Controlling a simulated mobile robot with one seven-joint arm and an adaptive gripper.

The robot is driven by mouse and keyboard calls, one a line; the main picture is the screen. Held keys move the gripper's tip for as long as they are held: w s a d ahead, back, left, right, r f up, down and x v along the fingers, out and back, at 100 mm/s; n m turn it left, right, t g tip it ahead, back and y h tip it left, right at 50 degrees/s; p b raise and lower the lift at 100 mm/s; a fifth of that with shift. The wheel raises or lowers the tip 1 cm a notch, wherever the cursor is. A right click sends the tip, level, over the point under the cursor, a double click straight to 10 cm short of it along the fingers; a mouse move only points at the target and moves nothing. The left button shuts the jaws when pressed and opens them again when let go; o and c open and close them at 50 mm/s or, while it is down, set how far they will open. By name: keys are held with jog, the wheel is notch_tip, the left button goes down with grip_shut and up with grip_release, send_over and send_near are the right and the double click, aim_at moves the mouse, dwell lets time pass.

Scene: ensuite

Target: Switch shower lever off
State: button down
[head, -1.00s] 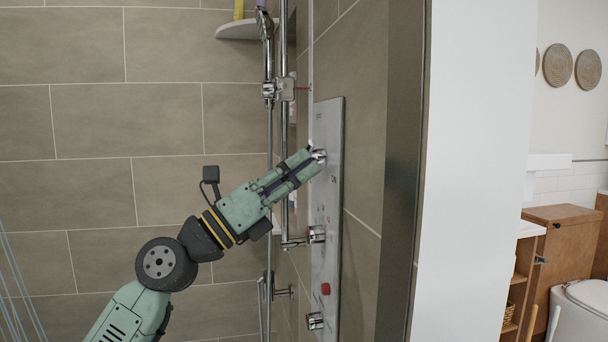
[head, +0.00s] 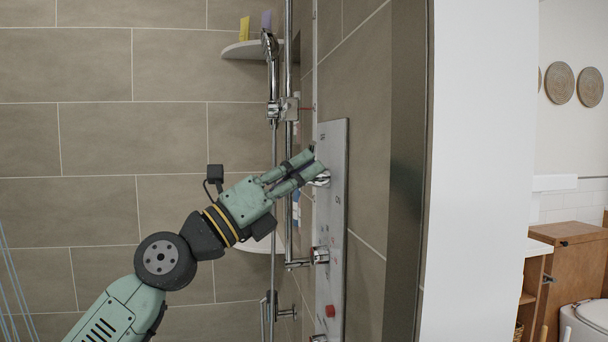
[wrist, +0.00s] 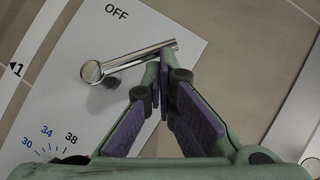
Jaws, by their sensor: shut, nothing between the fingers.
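The shower lever is a chrome bar on a round hub, on the pale wall panel (head: 333,225). It shows in the head view (head: 321,179) and in the wrist view (wrist: 140,58). In the wrist view its free end points right and slightly up, below the printed word OFF (wrist: 117,12). My gripper (head: 313,161) is shut and empty, with its fingertips at the panel just above the lever in the head view. In the wrist view the fingertips (wrist: 165,55) are at the lever's free end. Whether they touch it is unclear.
A second chrome control (head: 320,255) and a red button (head: 330,311) sit lower on the panel. A chrome shower rail (head: 289,75) stands behind my gripper. A corner shelf (head: 245,50) is above. A white partition (head: 475,170) stands to the right.

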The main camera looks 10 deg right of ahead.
jog(key=shift+w+r, duration=0.2)
jog(key=shift+r, duration=0.25)
jog(key=shift+w+r+n+t+y, duration=0.15)
jog(key=shift+r+n+t+y, duration=0.15)
jog(key=shift+n, duration=0.25)
jog(key=shift+w+r+n+t+y, duration=0.1)
jog(key=shift+n+t+y, duration=0.1)
jog(key=shift+n+t, duration=0.3)
dwell(1.0)
jog(key=shift+f, duration=0.1)
